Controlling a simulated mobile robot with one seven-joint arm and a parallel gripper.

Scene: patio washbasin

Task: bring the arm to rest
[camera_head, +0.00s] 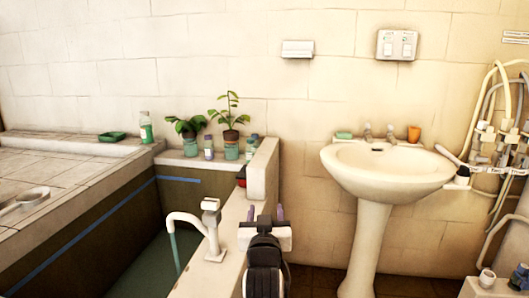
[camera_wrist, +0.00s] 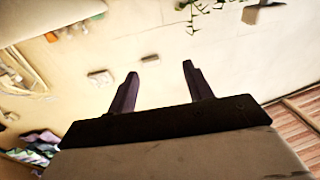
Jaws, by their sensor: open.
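My gripper (camera_head: 265,213) shows at the lower middle of the head view, in front of the low tub wall. Its two dark fingers stand apart with nothing between them. In the wrist view my gripper (camera_wrist: 158,76) is also open and empty, with the tiled wall beyond it. The wrist picture is turned over, with the plant leaves hanging at the top. Part of the tub wall behind my arm is hidden.
To the left are a water-filled tub (camera_head: 150,268), a white tap (camera_head: 210,230) and potted plants (camera_head: 230,118). Hoses (camera_head: 500,110) hang at far right.

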